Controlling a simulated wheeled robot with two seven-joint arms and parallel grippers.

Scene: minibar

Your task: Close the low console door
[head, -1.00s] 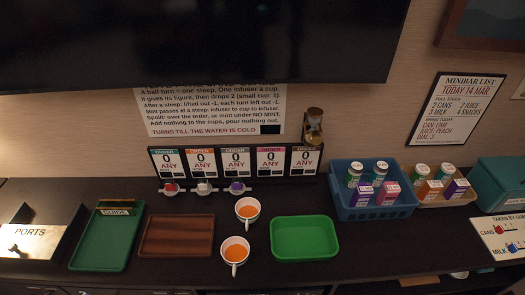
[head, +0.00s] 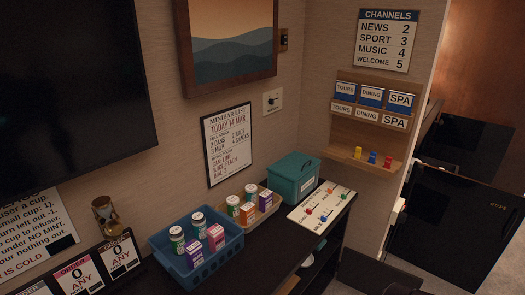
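The low console (head: 262,262) is a dark cabinet along the wall, seen from above. At its right end the front shows an open dark recess with shelves (head: 318,262). A dark flat panel (head: 368,272) stands out from the console's front beside this recess at the bottom of the view. It looks like the console door standing open, but its lower part is cut off by the frame. Its hinge and handle cannot be made out. Neither of my grippers shows in the head view.
On the console top are a blue basket (head: 195,262) of cans and cartons, a tan tray (head: 262,212), a teal box (head: 293,177) and a white card with colored pegs (head: 321,206). A large black panel (head: 455,225) stands at right, beyond the wall corner.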

